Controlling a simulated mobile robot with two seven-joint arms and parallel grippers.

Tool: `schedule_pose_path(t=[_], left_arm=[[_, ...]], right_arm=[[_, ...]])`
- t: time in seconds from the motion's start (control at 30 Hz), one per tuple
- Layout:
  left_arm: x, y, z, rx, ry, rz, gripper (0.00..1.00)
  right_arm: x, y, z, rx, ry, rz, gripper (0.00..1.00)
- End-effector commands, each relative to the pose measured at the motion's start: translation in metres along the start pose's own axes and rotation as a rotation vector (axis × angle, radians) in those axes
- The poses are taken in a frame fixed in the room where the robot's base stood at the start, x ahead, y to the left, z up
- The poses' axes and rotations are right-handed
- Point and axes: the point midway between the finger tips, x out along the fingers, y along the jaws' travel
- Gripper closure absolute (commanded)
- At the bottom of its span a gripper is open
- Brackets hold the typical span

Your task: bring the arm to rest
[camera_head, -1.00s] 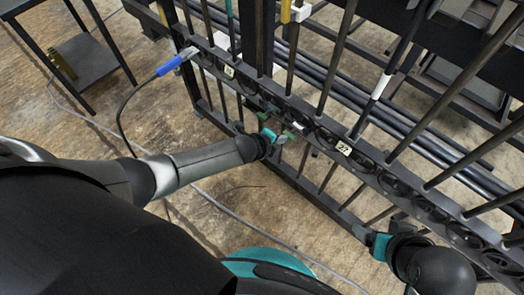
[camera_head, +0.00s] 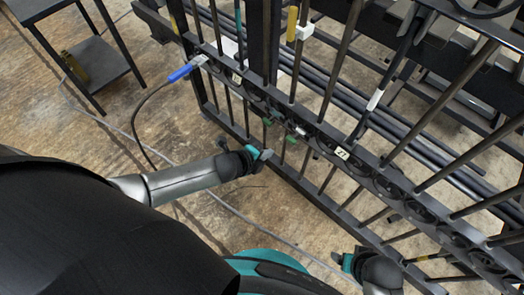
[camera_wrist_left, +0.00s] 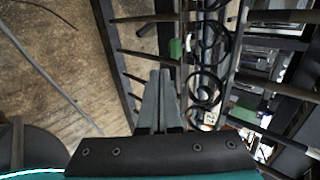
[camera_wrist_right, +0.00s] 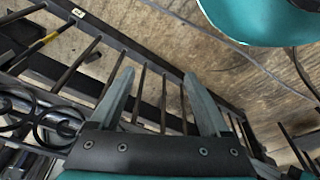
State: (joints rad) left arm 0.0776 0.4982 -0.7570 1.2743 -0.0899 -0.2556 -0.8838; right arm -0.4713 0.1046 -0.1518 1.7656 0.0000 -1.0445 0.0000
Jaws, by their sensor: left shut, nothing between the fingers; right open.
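My left gripper (camera_head: 264,155) is in the middle of the head view, in front of the gate's rail of rings. Its two fingers (camera_wrist_left: 160,98) lie together in the left wrist view with nothing between them. My right gripper (camera_head: 340,259) is low at the right in the head view, near the gate's lower bars. In the right wrist view its fingers (camera_wrist_right: 157,100) stand wide apart and empty, with gate bars behind them. The dark gate (camera_head: 318,133) has upright bars and a rail of rings with a tag reading 27 (camera_head: 342,153).
A blue-handled piece (camera_head: 180,73) with a black cable sits at the gate's left end. Green pieces (camera_head: 269,122) are on the rail near my left gripper. A dark shelf table (camera_head: 95,62) stands at the upper left. A grey cable crosses the floor (camera_head: 130,110).

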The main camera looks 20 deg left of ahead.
Motion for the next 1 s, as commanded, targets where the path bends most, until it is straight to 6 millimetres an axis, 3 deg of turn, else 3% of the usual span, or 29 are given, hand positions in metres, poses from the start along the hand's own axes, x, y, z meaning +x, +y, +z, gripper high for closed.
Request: schedule_pose_path(t=[0.3, 0.77, 0.87, 1.0], left_arm=[[-0.023, 0.0, 0.0, -0.001, 0.0, 0.001, 1.0], [-0.028, 0.0, 0.0, -0.004, -0.001, 0.001, 1.0], [-0.029, 0.007, 0.004, -0.056, -0.015, 0.017, 1.0], [-0.034, 0.039, 0.019, -0.283, -0.081, 0.079, 1.0]], right_arm=[[0.021, 0.003, 0.019, -0.004, -0.024, 0.004, 0.2], [0.027, 0.004, 0.025, -0.006, -0.028, 0.006, 0.2], [0.029, 0.005, 0.028, -0.007, -0.031, 0.008, 0.2], [0.04, 0.011, 0.043, -0.01, -0.039, 0.015, 0.2]])
